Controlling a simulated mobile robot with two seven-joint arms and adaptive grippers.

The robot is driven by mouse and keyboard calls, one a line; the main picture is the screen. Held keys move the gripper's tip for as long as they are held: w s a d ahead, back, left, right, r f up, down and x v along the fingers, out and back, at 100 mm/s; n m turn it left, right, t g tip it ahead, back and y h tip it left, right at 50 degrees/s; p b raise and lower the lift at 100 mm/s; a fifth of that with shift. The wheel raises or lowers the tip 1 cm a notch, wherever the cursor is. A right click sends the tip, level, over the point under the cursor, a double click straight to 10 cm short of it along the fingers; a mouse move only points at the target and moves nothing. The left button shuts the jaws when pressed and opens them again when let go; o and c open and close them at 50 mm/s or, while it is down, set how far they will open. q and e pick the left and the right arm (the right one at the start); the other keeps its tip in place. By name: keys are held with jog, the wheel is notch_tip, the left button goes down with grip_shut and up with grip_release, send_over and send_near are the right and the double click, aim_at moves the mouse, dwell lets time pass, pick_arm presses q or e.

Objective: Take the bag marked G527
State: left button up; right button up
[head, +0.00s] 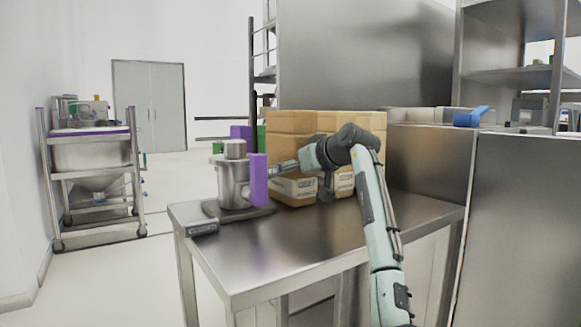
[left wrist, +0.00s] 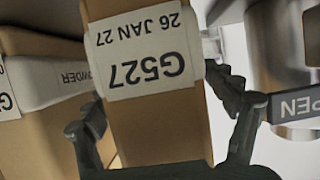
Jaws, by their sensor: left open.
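The bag marked G527 is a brown paper bag with a white label (left wrist: 145,60), upside down in the left wrist view, also reading 26 JAN 27. In the head view it appears to be the front bag (head: 288,190) nearest the steel pot, on the metal table (head: 300,250). My left gripper (head: 304,178) is in front of the bags. In the left wrist view its two dark fingers (left wrist: 165,125) are apart, one on each side of the bag, with no clear grip. Whether they touch it cannot be told. My right gripper is not in view.
Another labelled bag (left wrist: 35,90) stands close beside it. A steel pot (head: 232,180) with purple parts stands left of the bags on a dark base. A steel cabinet (head: 520,220) stands at right.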

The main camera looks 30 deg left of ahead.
pick_arm(q)
jog(key=c, duration=1.2)
jog(key=shift+r, duration=0.2)
jog(key=shift+c, duration=1)
jog(key=shift+r, duration=0.15)
